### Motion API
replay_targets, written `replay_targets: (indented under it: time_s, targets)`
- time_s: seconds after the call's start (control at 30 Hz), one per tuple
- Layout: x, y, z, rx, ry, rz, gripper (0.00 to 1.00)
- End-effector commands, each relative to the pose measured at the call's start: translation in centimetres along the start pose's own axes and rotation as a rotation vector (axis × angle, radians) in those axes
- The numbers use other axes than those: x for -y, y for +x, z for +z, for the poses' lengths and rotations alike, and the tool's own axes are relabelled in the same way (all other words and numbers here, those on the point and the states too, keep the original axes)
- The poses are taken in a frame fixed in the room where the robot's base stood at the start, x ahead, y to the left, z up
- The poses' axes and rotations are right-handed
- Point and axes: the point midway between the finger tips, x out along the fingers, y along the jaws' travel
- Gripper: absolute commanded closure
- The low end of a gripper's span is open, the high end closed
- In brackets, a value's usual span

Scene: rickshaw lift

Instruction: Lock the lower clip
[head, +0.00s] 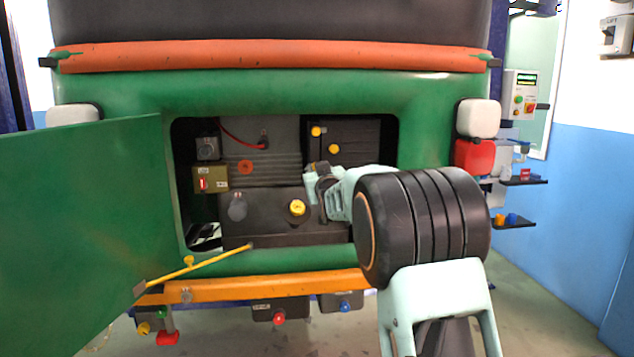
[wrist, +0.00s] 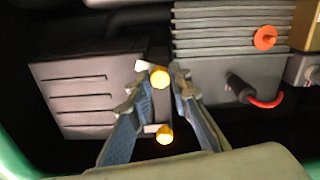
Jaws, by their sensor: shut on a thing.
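The clips sit beside a dark ribbed box (head: 360,135) in the open bay, which also shows in the wrist view (wrist: 80,95). Two yellow clip knobs show there: the upper (head: 316,131) and the lower (head: 334,149). The wrist view looks upside down, with the lower knob (wrist: 158,77) farther up and the upper knob (wrist: 165,134) below it. My gripper (wrist: 160,82) has one finger on each side of the lower knob and is shut on that clip. In the head view my gripper (head: 318,178) reaches in from the right; its fingertips are hard to make out.
A finned grey unit (wrist: 225,40) with an orange knob and red cable stands beside the clips. A dark case (head: 270,228) with a yellow cap lies below. The green door (head: 80,230) stands open at left, with a yellow rod (head: 215,260) across the bay's lower left.

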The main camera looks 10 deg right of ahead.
Motion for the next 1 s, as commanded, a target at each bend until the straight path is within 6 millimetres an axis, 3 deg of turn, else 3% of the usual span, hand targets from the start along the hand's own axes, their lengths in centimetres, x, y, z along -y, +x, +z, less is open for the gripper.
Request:
replay_targets:
  time_s: [0.5, 1.0]
  targets:
    - [0.07, 0.01, 0.21, 0.0, -0.345, -0.001, 1.0]
    - [-0.08, 0.02, -0.01, 0.0, -0.414, 0.0, 1.0]
